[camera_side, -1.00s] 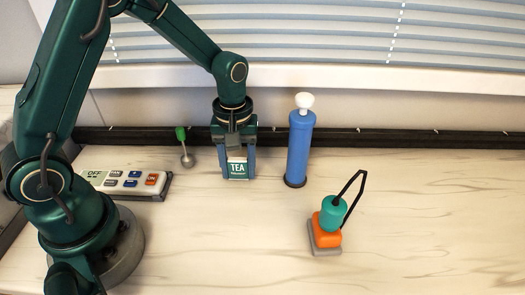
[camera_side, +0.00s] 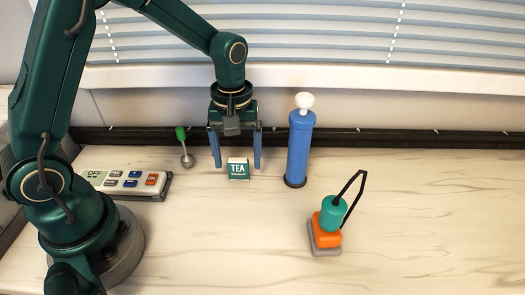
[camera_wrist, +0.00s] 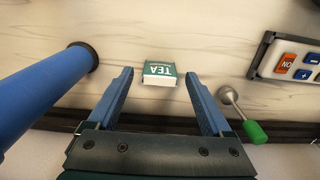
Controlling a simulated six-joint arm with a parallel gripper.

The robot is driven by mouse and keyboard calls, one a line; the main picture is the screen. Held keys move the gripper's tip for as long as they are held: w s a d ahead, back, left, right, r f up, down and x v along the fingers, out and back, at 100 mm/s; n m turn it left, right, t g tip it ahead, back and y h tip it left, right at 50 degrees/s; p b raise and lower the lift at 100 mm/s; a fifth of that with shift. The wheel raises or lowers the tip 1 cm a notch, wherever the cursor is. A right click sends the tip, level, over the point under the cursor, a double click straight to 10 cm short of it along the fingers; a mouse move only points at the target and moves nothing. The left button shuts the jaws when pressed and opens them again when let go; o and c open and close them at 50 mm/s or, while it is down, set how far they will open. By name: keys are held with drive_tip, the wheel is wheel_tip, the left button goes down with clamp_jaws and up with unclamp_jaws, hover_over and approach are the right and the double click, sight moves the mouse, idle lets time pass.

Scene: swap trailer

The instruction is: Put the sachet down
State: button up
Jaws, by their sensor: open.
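The sachet (camera_side: 238,171) is a small green and white packet marked TEA. It rests on the pale marbled table, near the black strip at the back. My gripper (camera_side: 235,165) is open, with one blue finger on each side of the sachet and a gap to both. In the wrist view the sachet (camera_wrist: 160,73) lies just beyond the fingertips, between the lines of the two fingers, and my gripper (camera_wrist: 160,78) holds nothing.
A blue cylinder with a white knob (camera_side: 298,148) stands close to the right. A green-handled metal tool (camera_side: 184,147) and a button panel (camera_side: 125,183) are to the left. A teal and orange object with a black loop (camera_side: 329,225) stands front right. The right table is clear.

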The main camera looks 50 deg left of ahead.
sight(237, 160)
wheel_tip(237, 160, up, 9)
drive_tip(key=s+r+m+t, duration=0.3)
drive_tip(key=s+m+t, duration=0.2)
drive_tip(key=s+m, duration=0.4)
drive_tip(key=s, duration=0.3)
drive_tip(key=shift+s+d+t, duration=0.3)
drive_tip(key=shift+s+d, duration=0.1)
